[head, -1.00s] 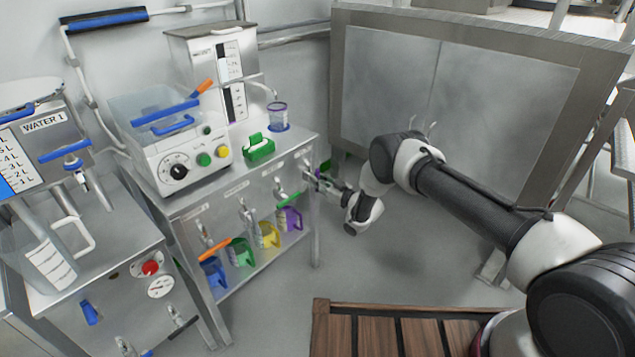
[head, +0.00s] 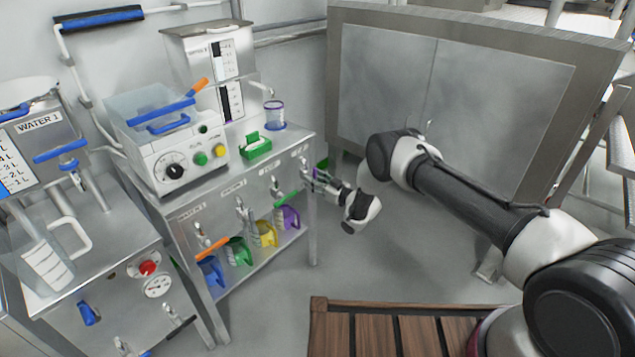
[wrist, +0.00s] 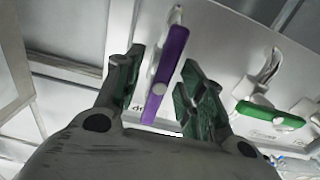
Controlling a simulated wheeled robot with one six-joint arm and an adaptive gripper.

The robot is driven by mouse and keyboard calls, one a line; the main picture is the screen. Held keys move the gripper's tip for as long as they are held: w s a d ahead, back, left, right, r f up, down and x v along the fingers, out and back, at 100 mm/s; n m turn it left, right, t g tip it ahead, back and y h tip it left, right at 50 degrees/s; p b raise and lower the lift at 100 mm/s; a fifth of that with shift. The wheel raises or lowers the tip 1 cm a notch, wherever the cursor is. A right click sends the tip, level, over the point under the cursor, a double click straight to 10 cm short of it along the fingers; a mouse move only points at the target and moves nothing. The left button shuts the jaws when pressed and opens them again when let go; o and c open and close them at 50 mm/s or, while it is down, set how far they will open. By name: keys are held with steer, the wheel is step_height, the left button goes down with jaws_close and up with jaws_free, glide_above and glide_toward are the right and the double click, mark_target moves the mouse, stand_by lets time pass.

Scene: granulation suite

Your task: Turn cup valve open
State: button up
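A purple valve handle (wrist: 167,75) on the steel panel stands between my two fingers in the wrist view, long and slightly tilted. My gripper (wrist: 160,88) is open around it, with a visible gap on the right; I cannot tell whether the left finger touches it. In the head view my gripper (head: 318,181) is at the right end of the bench front, where the purple handle is hard to make out. A purple scoop-like cup (head: 288,217) stands on the shelf below.
A green valve handle (wrist: 270,115) is to the right of the purple one in the wrist view. An orange handle (head: 213,248) is further left on the bench front. Blue (head: 211,271), green (head: 239,251) and yellow (head: 266,234) scoops fill the shelf. Open floor lies right of the bench.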

steer(key=v, duration=1.2)
